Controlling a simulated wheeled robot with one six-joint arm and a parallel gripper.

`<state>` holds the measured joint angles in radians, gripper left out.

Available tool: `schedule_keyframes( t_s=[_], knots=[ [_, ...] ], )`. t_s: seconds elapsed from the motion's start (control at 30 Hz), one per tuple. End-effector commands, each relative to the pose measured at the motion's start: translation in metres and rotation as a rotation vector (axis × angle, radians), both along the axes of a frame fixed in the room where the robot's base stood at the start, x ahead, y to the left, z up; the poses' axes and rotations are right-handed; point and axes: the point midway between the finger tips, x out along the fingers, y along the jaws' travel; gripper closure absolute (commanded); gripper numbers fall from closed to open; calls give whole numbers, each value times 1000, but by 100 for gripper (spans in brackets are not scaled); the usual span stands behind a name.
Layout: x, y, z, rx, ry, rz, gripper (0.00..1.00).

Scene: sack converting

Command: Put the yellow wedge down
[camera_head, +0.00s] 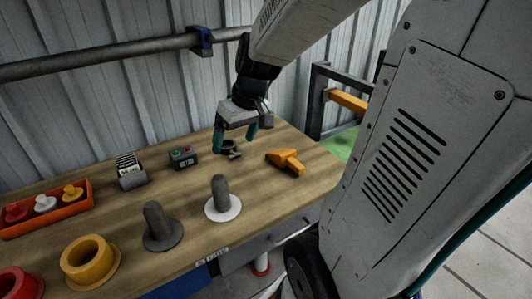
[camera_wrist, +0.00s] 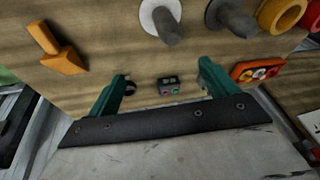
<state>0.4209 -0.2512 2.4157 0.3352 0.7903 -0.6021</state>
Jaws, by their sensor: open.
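The yellow wedge (camera_head: 285,161) is an orange-yellow piece with a narrower handle-like end, lying on the wooden table toward its right end. It also shows at the upper left of the wrist view (camera_wrist: 58,50). My gripper (camera_head: 234,142) has teal fingers spread apart, with nothing between them. It is above the back part of the table, to the left of the wedge and apart from it. The two fingers also show in the wrist view (camera_wrist: 160,88).
A grey peg on a white disc (camera_head: 222,207) and a dark grey peg (camera_head: 162,235) stand near the front. A yellow ring (camera_head: 88,262), an orange tray (camera_head: 48,215), a button box (camera_head: 183,158) and a small dark object (camera_head: 231,150) share the table (camera_head: 120,210). Bare wood surrounds the wedge.

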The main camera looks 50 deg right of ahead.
Motion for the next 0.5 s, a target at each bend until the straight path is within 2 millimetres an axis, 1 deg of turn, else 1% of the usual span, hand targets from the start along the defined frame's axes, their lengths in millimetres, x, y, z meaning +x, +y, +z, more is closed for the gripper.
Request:
schedule_keyframes(
  t_s=[0.03, 0.07, 0.1, 0.13, 0.17, 0.2, 0.3, 0.4, 0.5],
  knots=[
    [12, -29, -17, 3, -11, -35, 15],
    [19, -45, -25, -1, -26, -50, 15],
    [27, -68, -37, -10, -44, -71, 15],
    [31, -85, -46, -20, -54, -86, 15],
    [34, -102, -55, -30, -64, -102, 15],
    [35, -124, -68, -43, -74, -124, 15],
    [34, -173, -96, -82, -88, -170, 15],
    [27, -208, -118, -116, -90, -204, 15],
    [21, -229, -132, -139, -88, -223, 15]
  ],
)
